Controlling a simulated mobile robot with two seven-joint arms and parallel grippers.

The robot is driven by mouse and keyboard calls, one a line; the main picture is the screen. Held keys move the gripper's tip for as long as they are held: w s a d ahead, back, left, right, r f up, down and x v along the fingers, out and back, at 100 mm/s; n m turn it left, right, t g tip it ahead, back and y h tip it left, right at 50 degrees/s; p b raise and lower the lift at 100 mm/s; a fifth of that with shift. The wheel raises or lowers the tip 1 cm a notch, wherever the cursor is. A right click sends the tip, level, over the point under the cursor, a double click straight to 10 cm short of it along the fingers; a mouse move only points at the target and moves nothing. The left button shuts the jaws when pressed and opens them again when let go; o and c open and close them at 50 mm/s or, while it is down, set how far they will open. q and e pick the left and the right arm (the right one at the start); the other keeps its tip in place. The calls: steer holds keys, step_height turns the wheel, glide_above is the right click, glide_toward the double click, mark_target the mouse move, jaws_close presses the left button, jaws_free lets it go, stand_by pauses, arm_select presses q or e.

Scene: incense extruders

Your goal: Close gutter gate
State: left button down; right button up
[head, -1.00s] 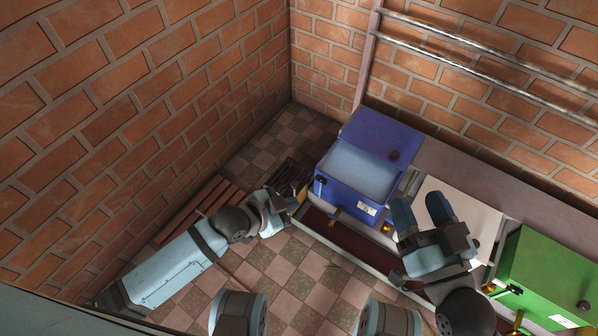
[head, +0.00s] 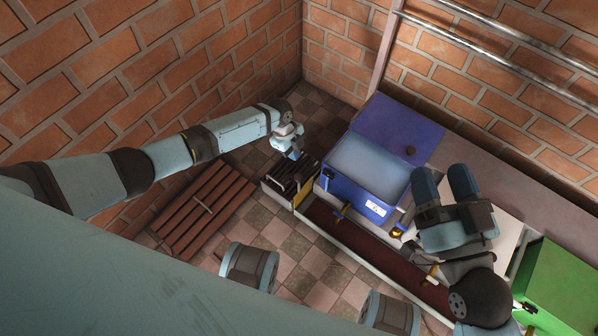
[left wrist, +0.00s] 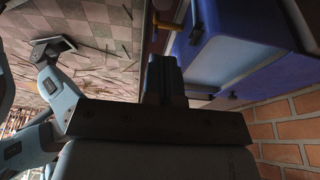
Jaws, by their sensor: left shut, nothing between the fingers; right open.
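A dark red gutter (head: 335,232) with pale rims runs along the front of the extruders. A yellow plate (head: 301,193), which looks like the gutter gate, stands at its left end, beside a dark slatted grate (head: 280,186). I cannot tell how far the plate is closed. My left gripper (head: 295,155) is shut and empty, just behind and above the grate, left of the blue extruder (head: 362,170). Its shut fingers show in the left wrist view (left wrist: 165,78), with the blue extruder to their right. My right gripper (head: 446,183) is open and empty over the white counter.
The blue extruder's lid is up, and brass fittings (head: 343,211) stick out at its front. A green extruder (head: 562,285) stands at the right. A wooden slatted pallet (head: 203,208) lies on the checkered floor. Brick walls close in the left and back; metal pipes (head: 480,35) run along the back wall.

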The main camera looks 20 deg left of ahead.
mark_target(300, 179)
arm_select(q)
steer(key=b+x, duration=0.1)
steer(key=x, duration=0.2)
steer(key=b+x, duration=0.1)
steer(key=x, duration=0.2)
steer(key=b+x, duration=0.2)
steer(key=x, duration=0.2)
steer(key=shift+w+a+f, duration=0.1)
steer(key=shift+w+a, duration=0.1)
steer(key=shift+a, duration=0.25)
steer(key=shift+f, duration=0.4)
arm_select(e)
step_height(300, 179, down, 7)
steer(key=g, duration=0.3)
steer(key=shift+w+a+f+n, duration=0.2)
steer(key=shift+a+n, duration=0.1)
steer(key=shift+n, duration=0.1)
arm_select(q)
steer(key=shift+s, duration=0.1)
